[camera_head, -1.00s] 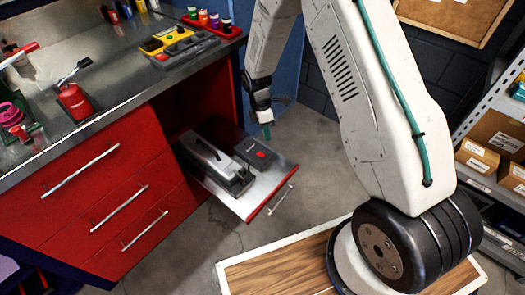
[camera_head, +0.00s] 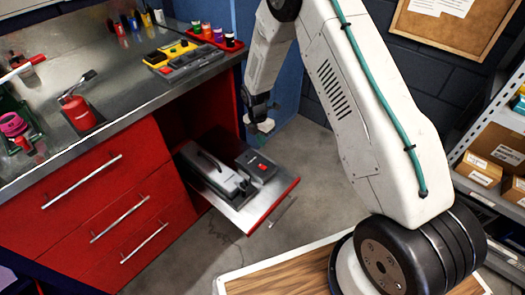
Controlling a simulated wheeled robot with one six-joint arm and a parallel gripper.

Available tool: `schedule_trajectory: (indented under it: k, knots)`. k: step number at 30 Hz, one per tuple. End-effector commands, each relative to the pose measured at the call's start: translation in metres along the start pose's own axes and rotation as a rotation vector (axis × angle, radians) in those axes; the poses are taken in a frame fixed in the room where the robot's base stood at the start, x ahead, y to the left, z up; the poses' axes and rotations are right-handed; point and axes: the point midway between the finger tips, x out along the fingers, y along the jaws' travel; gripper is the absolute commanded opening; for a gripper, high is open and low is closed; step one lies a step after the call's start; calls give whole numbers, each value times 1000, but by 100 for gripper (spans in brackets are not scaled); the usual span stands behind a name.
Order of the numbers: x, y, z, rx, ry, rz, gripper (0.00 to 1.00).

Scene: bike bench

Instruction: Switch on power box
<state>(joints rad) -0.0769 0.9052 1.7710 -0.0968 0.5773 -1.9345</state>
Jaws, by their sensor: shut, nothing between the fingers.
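A low dark box with a red switch or button (camera_head: 257,165) lies on the pulled-out tray (camera_head: 267,205) under the bench; it looks like the power box. Whether its switch is on or off is too small to tell. My gripper (camera_head: 266,126) hangs above and slightly behind the box in the picture, apart from it. Its fingers are small in this view; they look shut, with nothing held.
Red drawers (camera_head: 105,195) and the steel bench top (camera_head: 130,85) stand to the left. Grey floor (camera_head: 325,165) is open right of the tray. A shelf (camera_head: 480,205) is at right.

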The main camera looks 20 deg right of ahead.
Motion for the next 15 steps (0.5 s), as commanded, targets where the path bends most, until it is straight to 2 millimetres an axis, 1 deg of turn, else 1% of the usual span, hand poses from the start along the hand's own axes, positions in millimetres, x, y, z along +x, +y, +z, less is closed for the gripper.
schedule_trajectory:
  k: [9, 15]
  knots:
    - [66, -1, 0, 1, 2, -3, 0]
    - [104, -1, 0, 1, 1, -3, 0]
